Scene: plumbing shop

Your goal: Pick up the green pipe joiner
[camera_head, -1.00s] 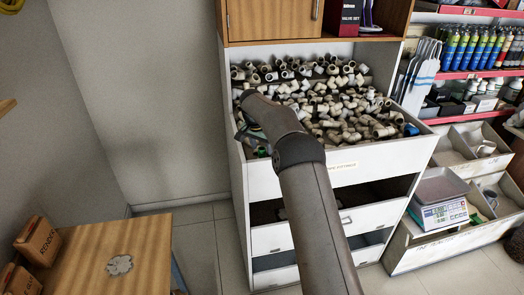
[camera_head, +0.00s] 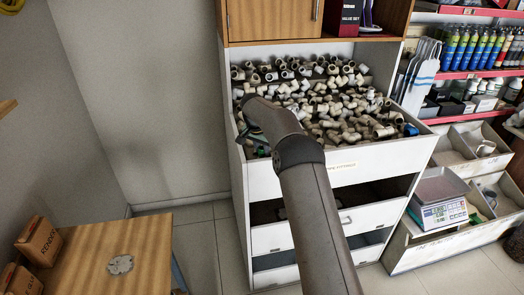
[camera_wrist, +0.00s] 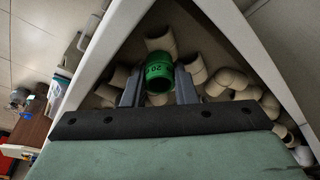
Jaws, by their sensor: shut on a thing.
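The green pipe joiner (camera_wrist: 158,72) is a short ringed cylinder, seen in the wrist view between the two fingers of my gripper (camera_wrist: 159,88). The fingers are shut on its sides. Off-white pipe fittings lie around and below it near a corner of the bin. In the head view my arm reaches over the left side of the top drawer (camera_head: 345,168), and the forearm hides the joiner and most of the gripper there.
Off-white fittings (camera_head: 325,105) fill the drawer, with a blue piece (camera_head: 410,130) at its right end. Drawer walls rise close on both sides in the wrist view. A scale (camera_head: 440,200) stands at right, a wooden table (camera_head: 105,255) at lower left.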

